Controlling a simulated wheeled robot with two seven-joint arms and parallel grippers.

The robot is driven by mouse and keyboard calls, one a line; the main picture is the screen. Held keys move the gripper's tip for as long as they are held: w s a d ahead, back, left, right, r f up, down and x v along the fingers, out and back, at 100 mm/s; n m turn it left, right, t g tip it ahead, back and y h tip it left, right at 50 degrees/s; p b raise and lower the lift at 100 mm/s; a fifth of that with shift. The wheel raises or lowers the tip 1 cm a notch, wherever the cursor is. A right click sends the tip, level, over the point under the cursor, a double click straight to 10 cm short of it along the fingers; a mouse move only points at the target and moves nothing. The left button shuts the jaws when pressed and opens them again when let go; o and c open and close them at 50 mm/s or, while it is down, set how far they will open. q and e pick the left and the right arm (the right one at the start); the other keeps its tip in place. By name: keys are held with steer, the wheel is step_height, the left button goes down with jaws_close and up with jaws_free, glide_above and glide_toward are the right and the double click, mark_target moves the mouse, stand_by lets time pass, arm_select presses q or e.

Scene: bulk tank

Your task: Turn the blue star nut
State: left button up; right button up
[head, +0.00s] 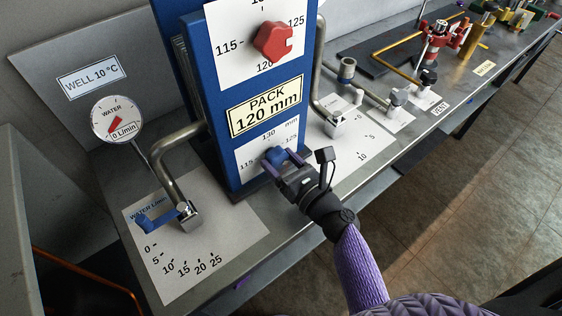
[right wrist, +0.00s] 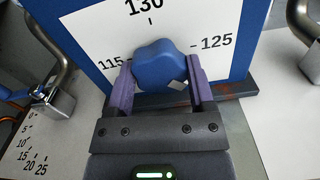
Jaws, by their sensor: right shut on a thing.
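The blue star nut (head: 275,156) sits on a white dial plate low on the blue pack frame, under the "PACK 120 mm" label. The plate reads 115, 130 and 125 mm around the nut. The nut also shows in the right wrist view (right wrist: 160,64), with a small white mark near its lower right. My right gripper (head: 279,160) reaches in from the lower right and is shut on the nut, one purple finger on each side, as the right wrist view (right wrist: 160,82) shows. My left gripper is not in view.
A red star knob (head: 273,41) is on the frame above the label (head: 265,106). A blue-handled water valve (head: 157,219) and bent pipe stand at left, below a round water gauge (head: 117,119). Other valves (head: 436,39) line the bench at right. Floor is clear at lower right.

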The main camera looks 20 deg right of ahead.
steer(key=n+b, duration=0.2)
steer(key=n, duration=0.2)
steer(key=shift+f+n, duration=0.15)
steer(key=shift+n, duration=0.15)
steer(key=n+b, duration=0.1)
steer(key=n, duration=0.3)
steer(key=shift+n+b, duration=0.3)
steer(key=shift+b, duration=0.05)
steer(key=n+b, duration=0.1)
steer(key=n, duration=0.3)
steer(key=shift+n, duration=0.3)
steer(key=n, duration=0.3)
steer(key=shift+n+b, duration=0.3)
steer(key=n, duration=0.3)
steer(key=shift+n, duration=0.3)
steer(key=n+p, duration=0.1)
steer(key=n, duration=0.2)
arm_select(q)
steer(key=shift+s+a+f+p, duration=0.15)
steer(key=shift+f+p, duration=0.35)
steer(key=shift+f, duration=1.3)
arm_select(e)
steer(key=shift+n, duration=1.2)
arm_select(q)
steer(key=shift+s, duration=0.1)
